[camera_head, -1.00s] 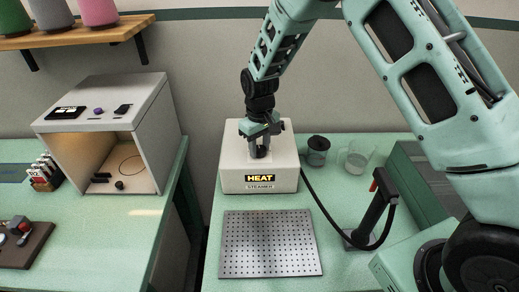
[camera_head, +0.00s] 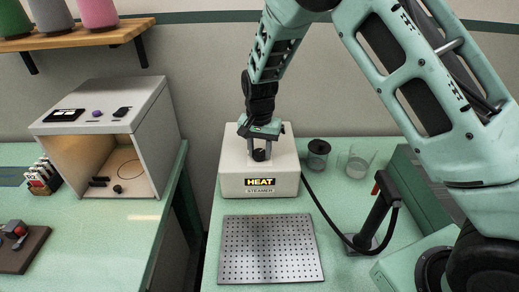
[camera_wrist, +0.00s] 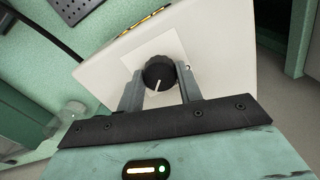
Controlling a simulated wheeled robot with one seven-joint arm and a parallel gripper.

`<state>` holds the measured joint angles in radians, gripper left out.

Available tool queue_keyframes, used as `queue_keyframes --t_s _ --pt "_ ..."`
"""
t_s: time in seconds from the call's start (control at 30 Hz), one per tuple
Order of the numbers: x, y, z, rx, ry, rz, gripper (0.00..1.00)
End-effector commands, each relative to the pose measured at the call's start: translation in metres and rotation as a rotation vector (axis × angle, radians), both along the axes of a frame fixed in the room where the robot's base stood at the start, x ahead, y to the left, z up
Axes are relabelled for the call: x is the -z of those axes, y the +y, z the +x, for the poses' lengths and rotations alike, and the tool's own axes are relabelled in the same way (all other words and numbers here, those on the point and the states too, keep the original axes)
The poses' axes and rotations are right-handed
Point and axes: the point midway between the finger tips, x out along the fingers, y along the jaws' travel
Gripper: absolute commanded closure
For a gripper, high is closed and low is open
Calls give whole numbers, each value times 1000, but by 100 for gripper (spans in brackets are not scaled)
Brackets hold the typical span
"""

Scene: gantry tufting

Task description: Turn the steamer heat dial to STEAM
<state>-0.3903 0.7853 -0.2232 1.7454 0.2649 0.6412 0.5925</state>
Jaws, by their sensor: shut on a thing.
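The steamer (camera_head: 235,180) is a cream box with a HEAT label (camera_head: 260,182) on its front edge, standing on the green bench. Its black round heat dial (camera_wrist: 160,73) sits on a pale square plate (camera_wrist: 170,48) on the top face, with a white pointer line on the knob. A small round mark shows beside the knob; I cannot read any wording there. My gripper (camera_wrist: 160,85) points down over the steamer, with one grey finger on each side of the dial, shut on it. In the head view my gripper (camera_head: 259,150) partly hides the dial (camera_head: 259,155).
A perforated metal plate (camera_head: 270,250) lies in front of the steamer. A dark-lidded jar (camera_head: 318,155) and a clear beaker (camera_head: 358,162) stand to its right. A black hose (camera_head: 325,215) runs to an upright black steam handle (camera_head: 375,215). A grey open-fronted box (camera_head: 158,140) stands on the left bench.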

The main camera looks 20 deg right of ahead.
Motion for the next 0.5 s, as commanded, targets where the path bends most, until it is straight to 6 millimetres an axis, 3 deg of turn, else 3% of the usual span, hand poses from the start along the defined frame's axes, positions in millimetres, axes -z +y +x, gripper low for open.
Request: queue_keyframes --t_s 0.5 --pt "-2 0 1 255 -4 1 87"
